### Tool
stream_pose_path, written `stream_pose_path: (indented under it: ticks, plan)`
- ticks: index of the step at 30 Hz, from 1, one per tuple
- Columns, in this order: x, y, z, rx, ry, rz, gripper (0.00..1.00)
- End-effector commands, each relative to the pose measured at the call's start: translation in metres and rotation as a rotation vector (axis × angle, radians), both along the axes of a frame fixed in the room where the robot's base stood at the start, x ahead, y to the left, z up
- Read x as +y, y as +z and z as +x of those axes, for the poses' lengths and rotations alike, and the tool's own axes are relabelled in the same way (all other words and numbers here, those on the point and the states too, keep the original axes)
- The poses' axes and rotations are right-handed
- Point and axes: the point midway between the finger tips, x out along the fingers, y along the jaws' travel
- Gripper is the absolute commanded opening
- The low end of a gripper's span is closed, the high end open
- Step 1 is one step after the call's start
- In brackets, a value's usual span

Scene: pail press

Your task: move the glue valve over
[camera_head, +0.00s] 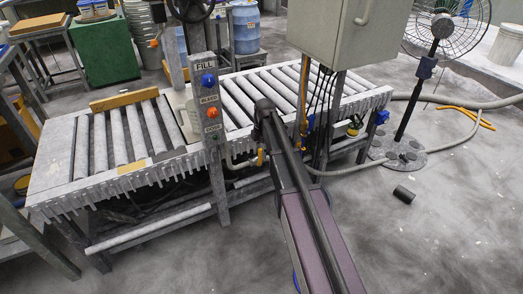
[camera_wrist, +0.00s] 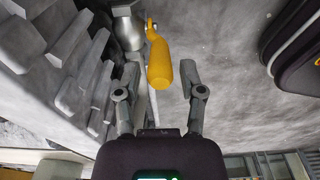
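The glue valve's yellow handle (camera_wrist: 160,62) hangs from a grey metal fitting (camera_wrist: 130,28) in the wrist view. It lies between and slightly beyond the fingertips of my gripper (camera_wrist: 161,78). The fingers are spread, with a visible gap on each side of the handle. In the head view the small yellow handle (camera_head: 260,157) shows at the front side of the roller conveyor, just left of my arm. My fingers cannot be made out there, hidden by the arm.
The roller conveyor (camera_head: 75,180) runs behind the valve. A FILL post (camera_head: 211,105) with blue and red buttons stands left of my arm. A grey cabinet (camera_head: 345,35) is above right. Hoses and a fan (camera_head: 440,30) stand right. The floor at front right is mostly clear.

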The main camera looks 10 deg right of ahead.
Motion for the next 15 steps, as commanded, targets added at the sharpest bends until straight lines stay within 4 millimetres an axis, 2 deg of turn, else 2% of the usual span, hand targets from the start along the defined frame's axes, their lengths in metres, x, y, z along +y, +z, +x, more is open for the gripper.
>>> stream_pose_path:
  ticks: [1, 4, 15]
  plan:
    - [0.0, 0.0014, 0.0001, 0.0, 0.0, 0.0, 0.37]
    - [0.0, 0.0019, 0.0001, 0.0, 0.0, 0.0, 0.07]
    - [0.0033, 0.0014, -0.0007, -0.001, 0.0, 0.001, 0.05]
